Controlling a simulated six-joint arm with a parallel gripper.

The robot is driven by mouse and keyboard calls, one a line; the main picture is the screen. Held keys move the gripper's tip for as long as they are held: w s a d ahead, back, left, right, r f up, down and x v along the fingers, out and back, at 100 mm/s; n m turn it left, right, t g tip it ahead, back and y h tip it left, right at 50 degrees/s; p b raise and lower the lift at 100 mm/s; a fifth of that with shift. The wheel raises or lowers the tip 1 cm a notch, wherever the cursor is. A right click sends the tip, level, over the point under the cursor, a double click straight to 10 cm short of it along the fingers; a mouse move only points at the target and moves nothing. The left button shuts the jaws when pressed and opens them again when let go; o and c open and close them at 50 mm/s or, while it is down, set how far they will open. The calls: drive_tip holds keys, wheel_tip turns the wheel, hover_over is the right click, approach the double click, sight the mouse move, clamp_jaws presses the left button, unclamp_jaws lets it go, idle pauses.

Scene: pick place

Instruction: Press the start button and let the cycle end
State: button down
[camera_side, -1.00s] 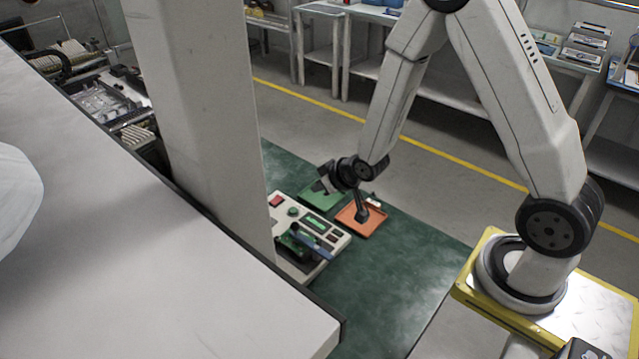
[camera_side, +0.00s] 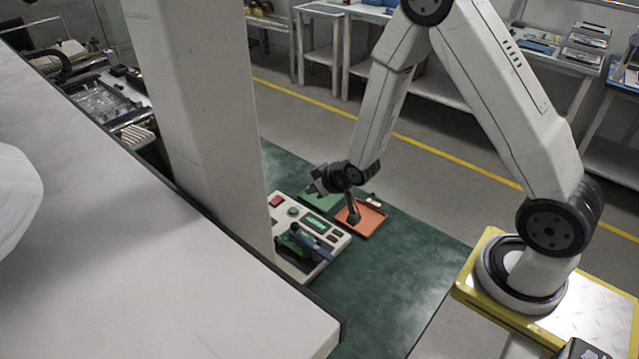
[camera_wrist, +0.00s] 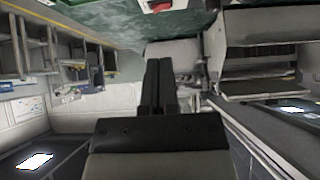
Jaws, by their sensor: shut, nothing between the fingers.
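A pale control box (camera_side: 343,240) stands on the green mat, partly hidden by the grey column. A round green button (camera_side: 293,211) and a red square (camera_side: 276,201) show on its top, beside a green display (camera_side: 317,220). My gripper (camera_side: 317,187) is above the mat, past the far edge of the box and apart from the buttons. In the wrist view my gripper (camera_wrist: 159,62) has its two dark fingers together, with nothing between them. A red patch with a pale edge (camera_wrist: 160,5) is cut off at the top there; I cannot tell what it is.
A device with a blue handle (camera_side: 315,246) stands at the box's near side. The grey column (camera_side: 195,110) and white bench top (camera_side: 150,250) block the left. The near mat is clear.

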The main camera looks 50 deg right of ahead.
hover_over(292, 209)
drive_tip(key=s, duration=0.2)
drive_tip(key=f, duration=0.5)
drive_tip(key=shift+s+f, duration=0.2)
drive_tip(key=shift+f, duration=0.15)
drive_tip(key=shift+s+f, duration=0.1)
drive_tip(key=shift+f, duration=1.75)
